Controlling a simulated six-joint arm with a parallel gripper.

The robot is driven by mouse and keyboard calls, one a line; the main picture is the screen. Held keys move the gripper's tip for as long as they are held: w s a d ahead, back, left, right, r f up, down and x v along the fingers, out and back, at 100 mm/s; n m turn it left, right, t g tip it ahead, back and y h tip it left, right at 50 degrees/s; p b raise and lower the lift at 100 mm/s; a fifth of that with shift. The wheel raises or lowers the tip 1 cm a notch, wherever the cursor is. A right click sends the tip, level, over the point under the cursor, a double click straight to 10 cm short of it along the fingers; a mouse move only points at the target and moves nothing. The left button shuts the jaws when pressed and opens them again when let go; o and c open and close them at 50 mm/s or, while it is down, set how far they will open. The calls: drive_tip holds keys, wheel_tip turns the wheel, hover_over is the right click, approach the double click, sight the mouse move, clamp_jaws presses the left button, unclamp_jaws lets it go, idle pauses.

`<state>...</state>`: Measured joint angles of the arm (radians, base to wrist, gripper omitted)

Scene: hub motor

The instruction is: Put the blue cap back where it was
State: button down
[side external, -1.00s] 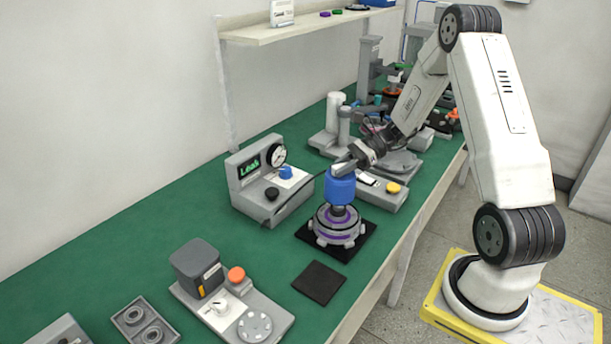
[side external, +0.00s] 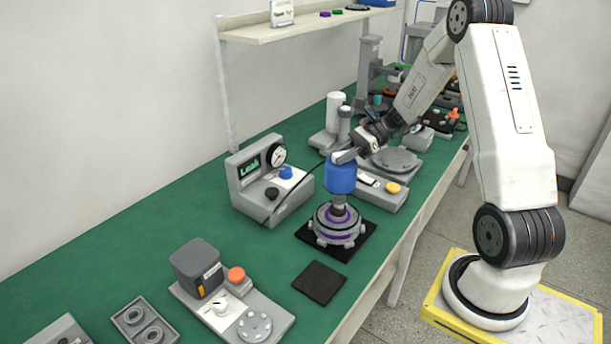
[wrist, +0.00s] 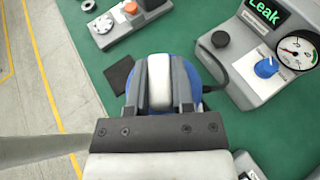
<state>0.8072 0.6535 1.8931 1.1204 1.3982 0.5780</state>
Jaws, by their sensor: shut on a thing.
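The blue cap (side external: 341,176) is a blue cylinder held in the air above the hub motor. My gripper (side external: 344,156) is shut on its upper part. In the wrist view, my gripper's fingers (wrist: 160,85) cover most of the cap, and its blue rim (wrist: 204,74) shows around them. The hub motor (side external: 337,228) is a grey round part with a purple ring and an upright grey shaft, on a black mat (side external: 366,241). The cap's lower edge is just above the shaft top; I cannot tell whether they touch. The wrist view hides the motor.
A grey leak tester (side external: 247,184) with a gauge and blue knob stands left of the motor. A thin dark cable (side external: 295,190) runs from near my gripper towards it. A device with a yellow button (side external: 393,188) is close behind right. An empty black pad (side external: 319,282) lies in front.

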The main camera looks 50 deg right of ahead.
drive_tip(key=shift+r, duration=0.1)
drive_tip(key=shift+r, duration=0.55)
drive_tip(key=r, duration=0.4)
drive_tip(key=shift+a, duration=0.4)
drive_tip(key=s+a+n+g, duration=0.1)
drive_tip(key=s+a, duration=0.2)
drive_tip(key=a, duration=0.5)
drive_tip(key=s+a+n+g, duration=0.1)
drive_tip(key=s+a, duration=0.2)
drive_tip(key=a, duration=0.5)
wheel_tip(320, 180, down, 13)
drive_tip(key=shift+y, duration=0.3)
drive_tip(key=shift+a+m, duration=0.1)
drive_tip(key=shift+m, duration=0.2)
drive_tip(key=shift+f, duration=2.15)
